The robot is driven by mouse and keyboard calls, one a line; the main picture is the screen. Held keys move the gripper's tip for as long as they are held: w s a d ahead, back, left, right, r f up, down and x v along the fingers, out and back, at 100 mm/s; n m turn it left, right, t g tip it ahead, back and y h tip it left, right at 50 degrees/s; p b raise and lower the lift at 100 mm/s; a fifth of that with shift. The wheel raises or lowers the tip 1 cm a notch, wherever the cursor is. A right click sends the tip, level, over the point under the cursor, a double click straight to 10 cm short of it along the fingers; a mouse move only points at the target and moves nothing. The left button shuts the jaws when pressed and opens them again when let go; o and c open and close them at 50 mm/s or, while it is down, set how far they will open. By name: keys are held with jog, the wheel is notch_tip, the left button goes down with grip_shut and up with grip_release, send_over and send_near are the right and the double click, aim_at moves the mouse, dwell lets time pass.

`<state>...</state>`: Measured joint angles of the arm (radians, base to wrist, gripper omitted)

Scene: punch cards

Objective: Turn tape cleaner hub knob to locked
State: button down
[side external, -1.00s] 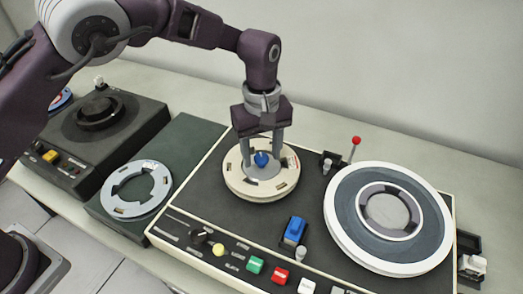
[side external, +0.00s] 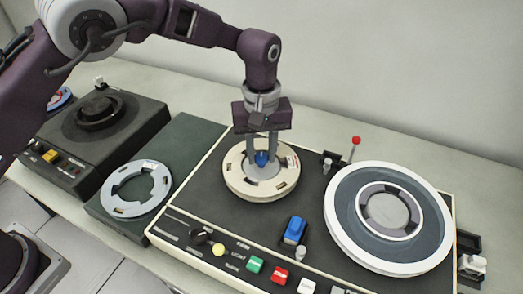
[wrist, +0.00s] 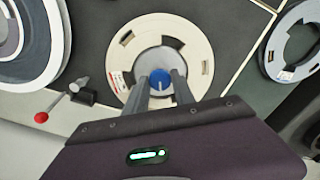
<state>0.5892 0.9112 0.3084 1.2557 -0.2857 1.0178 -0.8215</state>
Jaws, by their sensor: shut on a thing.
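The hub knob (side external: 262,158) is a small blue knob at the centre of a cream reel (side external: 236,182) on the left part of the dark tape cleaner deck (side external: 215,208). My gripper (side external: 262,152) points straight down over the reel and is shut on the knob. In the wrist view the blue knob (wrist: 160,80) sits between the two fingertips (wrist: 161,88), with a pale pointer line on its top. The reel (wrist: 185,28) lies around it. The fingers hide the knob's sides, and I cannot read any lock marking.
A large white-rimmed reel (side external: 440,225) fills the deck's right side. A red-tipped lever (side external: 355,142) stands between the reels. A blue switch (side external: 294,230) and coloured buttons (side external: 255,264) line the front. A loose grey ring (side external: 160,185) and another dark machine (side external: 130,105) lie left.

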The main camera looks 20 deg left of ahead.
aim_at(261, 157)
jog(key=m, duration=0.5)
jog(key=shift+m, duration=0.3)
jog(key=m, duration=0.5)
jog(key=shift+w+m, duration=0.1)
jog(key=shift+m, duration=0.2)
jog(key=shift+r+m, duration=0.1)
jog(key=shift+m, duration=0.2)
jog(key=c, duration=1.1)
grip_release()
jog(key=shift+o, duration=0.2)
notch_tip(261, 157, up, 7)
jog(key=shift+f, duration=0.1)
